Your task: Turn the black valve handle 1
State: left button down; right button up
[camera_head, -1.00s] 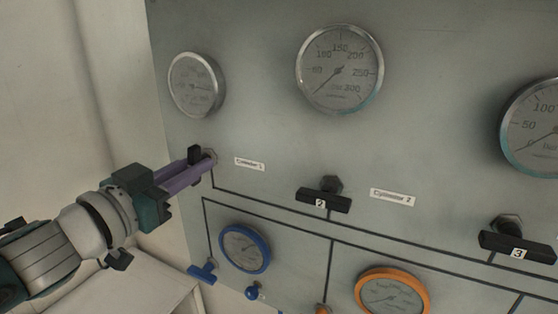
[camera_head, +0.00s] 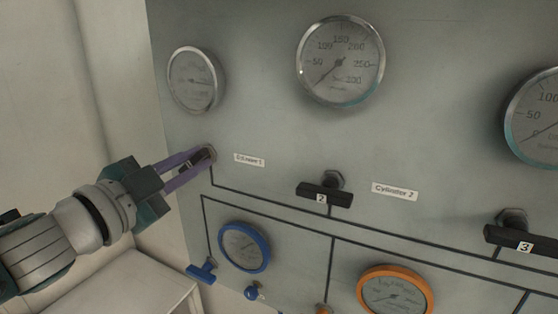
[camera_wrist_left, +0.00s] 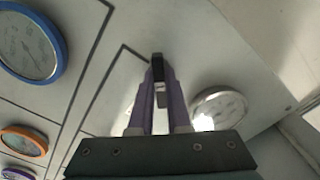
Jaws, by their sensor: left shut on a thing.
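The black valve handle 1 (camera_head: 197,158) is at the left edge of the grey panel, beside the "Cylinder 1" label (camera_head: 249,160). My left gripper (camera_head: 201,155) reaches it from the lower left, its two purple fingers on either side of the handle and shut on it. In the left wrist view the handle (camera_wrist_left: 158,69) shows between the fingertips of my left gripper (camera_wrist_left: 159,80), with a small pale plate on it. The fingers hide much of the handle. My right gripper is not in view.
Black handle 2 (camera_head: 324,195) and handle 3 (camera_head: 522,239) are further right. A round gauge (camera_head: 196,80) is above handle 1. A blue-rimmed gauge (camera_head: 244,247) and a small blue handle (camera_head: 202,271) are below. A pale wall is close on the left.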

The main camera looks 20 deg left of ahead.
pick_arm(q)
jog(key=m+b, duration=0.1)
jog(key=m, duration=0.3)
jog(key=shift+m, duration=0.3)
jog(key=shift+m+b, duration=0.35)
jog(key=shift+m, duration=1.65)
jog(key=c, duration=0.9)
grip_release()
jog(key=shift+o, duration=0.2)
jog(key=s+b, duration=0.2)
jog(key=s, duration=0.8)
jog(key=shift+a+b, duration=0.35)
jog(key=shift+b, duration=0.05)
